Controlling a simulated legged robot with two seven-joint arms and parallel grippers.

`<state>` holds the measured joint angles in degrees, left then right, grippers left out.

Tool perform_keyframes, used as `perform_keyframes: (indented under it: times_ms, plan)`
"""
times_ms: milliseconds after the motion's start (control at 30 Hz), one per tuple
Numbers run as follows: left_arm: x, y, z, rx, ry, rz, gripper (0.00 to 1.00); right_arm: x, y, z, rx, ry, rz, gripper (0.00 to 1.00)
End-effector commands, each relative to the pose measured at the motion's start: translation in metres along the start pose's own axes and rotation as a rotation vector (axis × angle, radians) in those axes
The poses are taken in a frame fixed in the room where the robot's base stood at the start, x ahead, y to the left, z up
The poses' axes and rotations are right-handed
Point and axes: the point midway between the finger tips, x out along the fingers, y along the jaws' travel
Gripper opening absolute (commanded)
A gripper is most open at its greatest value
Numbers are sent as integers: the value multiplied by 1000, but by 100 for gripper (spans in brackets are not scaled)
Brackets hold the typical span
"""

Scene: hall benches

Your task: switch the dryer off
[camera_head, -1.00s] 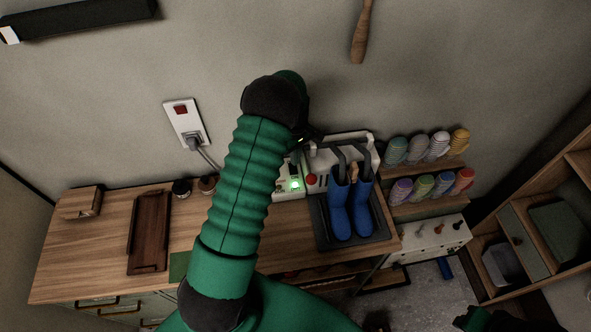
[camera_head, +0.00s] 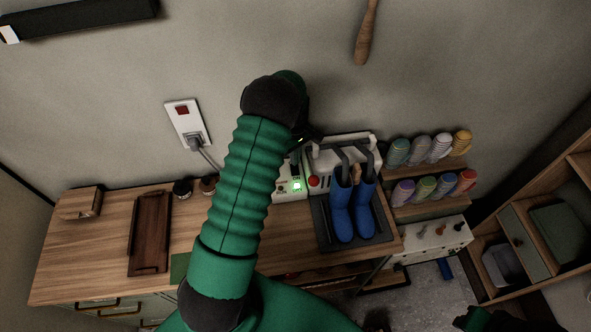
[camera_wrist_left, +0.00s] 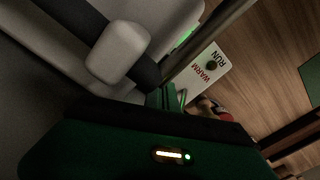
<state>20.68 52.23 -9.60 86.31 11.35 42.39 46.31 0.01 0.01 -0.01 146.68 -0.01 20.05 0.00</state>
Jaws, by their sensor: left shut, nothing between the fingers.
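The boot dryer (camera_head: 345,145) is a white unit with dark bent tubes against the wall. Its control box shows a lit green light (camera_head: 297,185) and a red knob (camera_head: 313,181). Blue boots (camera_head: 342,212) stand in front of it on a dark tray. My left gripper (camera_head: 312,138) is shut and empty above the box, partly hidden behind my own forearm. In the left wrist view, a panel marked WARM and RUN (camera_wrist_left: 208,75) with a dark round part lies beyond the fingertips (camera_wrist_left: 168,98). A dark green part at the lower right edge may be my right gripper (camera_head: 478,319).
A wall socket with a red switch (camera_head: 184,112) and a plugged-in cord is at left. A dark wooden tray (camera_head: 150,232) lies on the wooden bench (camera_head: 85,250). Colourful rolled items (camera_head: 425,187) fill racks at right. A wooden handle (camera_head: 366,35) hangs above.

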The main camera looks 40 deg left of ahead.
Motion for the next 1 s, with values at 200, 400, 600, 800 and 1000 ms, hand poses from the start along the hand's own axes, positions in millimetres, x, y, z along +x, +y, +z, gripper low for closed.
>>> perform_keyframes:
  times_ms: [200,400,600,800,1000]
  plan:
    - [0,0,0,0,1,0,0,0,0,0,-1,0,0,36]
    - [0,0,2,0,2,0,0,1,0,0,-1,0,0,36]
    - [4,0,1,0,1,0,0,3,0,1,0,0,0,36]
    - [7,0,0,-1,0,0,0,4,0,1,0,0,0,36]
    - [10,0,0,-1,0,0,0,6,0,2,0,0,0,36]
